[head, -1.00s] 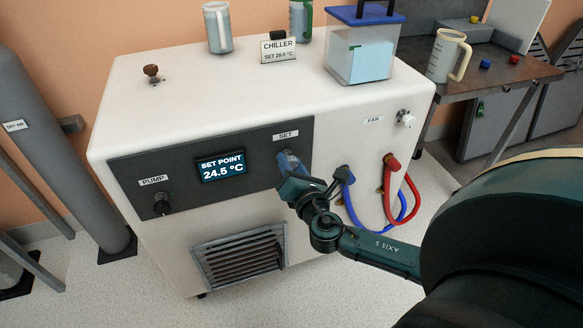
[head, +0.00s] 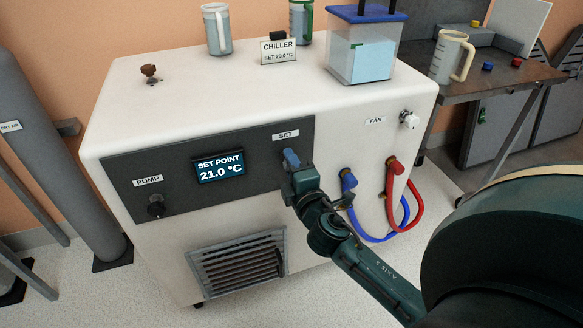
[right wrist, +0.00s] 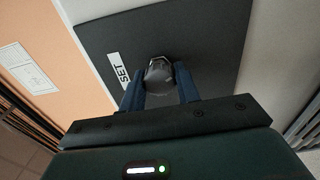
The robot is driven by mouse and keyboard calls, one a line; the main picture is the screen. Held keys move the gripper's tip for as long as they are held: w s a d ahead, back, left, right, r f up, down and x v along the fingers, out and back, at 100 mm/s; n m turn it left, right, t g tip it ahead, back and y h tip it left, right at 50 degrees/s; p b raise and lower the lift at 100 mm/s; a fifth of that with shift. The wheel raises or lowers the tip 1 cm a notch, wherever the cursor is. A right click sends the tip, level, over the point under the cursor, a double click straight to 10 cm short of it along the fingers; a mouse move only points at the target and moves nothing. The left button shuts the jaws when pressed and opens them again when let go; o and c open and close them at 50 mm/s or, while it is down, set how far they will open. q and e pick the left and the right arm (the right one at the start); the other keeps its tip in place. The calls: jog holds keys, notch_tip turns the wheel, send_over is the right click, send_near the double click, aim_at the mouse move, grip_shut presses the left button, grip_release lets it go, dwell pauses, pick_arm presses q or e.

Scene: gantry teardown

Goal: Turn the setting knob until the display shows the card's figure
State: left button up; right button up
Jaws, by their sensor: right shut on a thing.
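The white chiller's display (head: 220,167) reads SET POINT 21.0 °C. The card (head: 278,50) on top of the chiller reads CHILLER, SET 20.0 °C. The setting knob lies below the SET label and is hidden by my gripper in the head view; in the right wrist view the dark setting knob (right wrist: 159,74) shows between the fingers. My right gripper (head: 291,160) is shut on this knob, with its blue fingers on either side, also seen in the right wrist view (right wrist: 160,84). My left gripper is not in view.
The PUMP knob (head: 156,206) is at the panel's left. The FAN knob (head: 409,119) and blue (head: 375,238) and red hoses (head: 420,205) are to the right. A clear tank (head: 362,55) and jugs stand on top. A side table (head: 490,70) stands behind right.

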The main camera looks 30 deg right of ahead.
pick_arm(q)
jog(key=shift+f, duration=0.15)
pick_arm(e)
jog(key=shift+m, duration=1.1)
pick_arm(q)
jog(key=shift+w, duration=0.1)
pick_arm(e)
jog(key=o, duration=1)
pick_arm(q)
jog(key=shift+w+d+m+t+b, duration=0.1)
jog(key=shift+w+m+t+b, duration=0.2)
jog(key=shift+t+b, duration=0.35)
pick_arm(e)
jog(key=v, duration=1.3)
jog(key=shift+s, duration=0.1)
